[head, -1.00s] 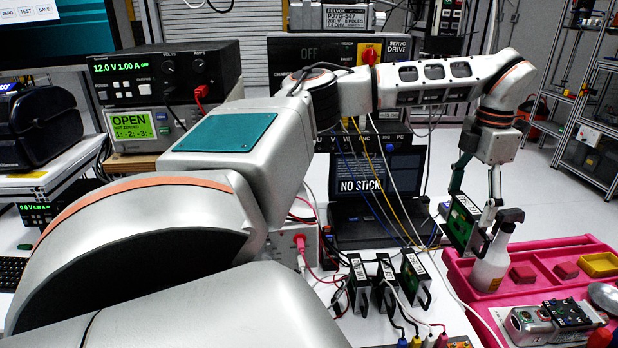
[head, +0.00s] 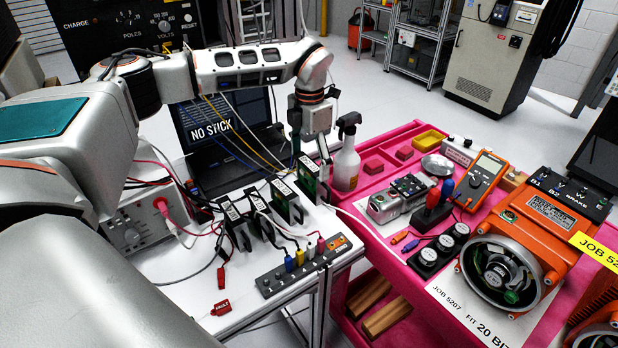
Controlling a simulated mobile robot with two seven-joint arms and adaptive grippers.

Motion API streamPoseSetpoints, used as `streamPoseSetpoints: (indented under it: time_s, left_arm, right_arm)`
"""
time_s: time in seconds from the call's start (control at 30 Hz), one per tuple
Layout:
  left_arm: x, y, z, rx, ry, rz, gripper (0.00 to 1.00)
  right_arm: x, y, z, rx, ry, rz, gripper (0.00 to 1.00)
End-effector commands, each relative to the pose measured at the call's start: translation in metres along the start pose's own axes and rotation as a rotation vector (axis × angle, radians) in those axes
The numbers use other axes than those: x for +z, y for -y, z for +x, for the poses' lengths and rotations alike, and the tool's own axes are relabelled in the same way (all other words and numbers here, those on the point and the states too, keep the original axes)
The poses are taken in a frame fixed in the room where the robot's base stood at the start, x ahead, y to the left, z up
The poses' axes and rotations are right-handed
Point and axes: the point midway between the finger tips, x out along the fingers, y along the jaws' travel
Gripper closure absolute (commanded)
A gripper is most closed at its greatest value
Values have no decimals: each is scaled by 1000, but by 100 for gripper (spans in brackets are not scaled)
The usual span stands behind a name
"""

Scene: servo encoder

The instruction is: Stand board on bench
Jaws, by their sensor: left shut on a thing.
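A green circuit board (head: 309,177) is held on edge, roughly upright, by my left gripper (head: 311,162), whose fingers are shut on it. The gripper points down from my arm. The board is over the right edge of the white bench (head: 200,290), just behind and right of a row of three black upright modules with white labels; the nearest in that row is this module (head: 287,204). I cannot tell whether the board's lower edge touches the bench. My fingers hide part of the board. My right gripper is not in view.
A white spray bottle (head: 346,165) stands close right of the gripper, on the pink cart (head: 372,212). A laptop (head: 222,140) is behind, with thin cables hanging nearby. A grey terminal strip (head: 300,268) lies at the bench front.

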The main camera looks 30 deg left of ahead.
Motion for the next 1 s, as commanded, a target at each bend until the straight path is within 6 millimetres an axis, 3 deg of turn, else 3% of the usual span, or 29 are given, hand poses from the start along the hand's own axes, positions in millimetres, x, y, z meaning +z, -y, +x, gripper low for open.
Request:
streamPoseSetpoints:
  time_s: [0.6, 0.97, 1.0]
  left_arm:
    - [0, 0, 64, 0, 1, 1, 62]
    - [1, 0, 67, 1, 2, 1, 62]
    - [0, 0, 68, 1, 1, 1, 16]
  right_arm:
    - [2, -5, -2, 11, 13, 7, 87]
    - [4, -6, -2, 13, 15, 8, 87]
    - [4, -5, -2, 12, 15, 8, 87]
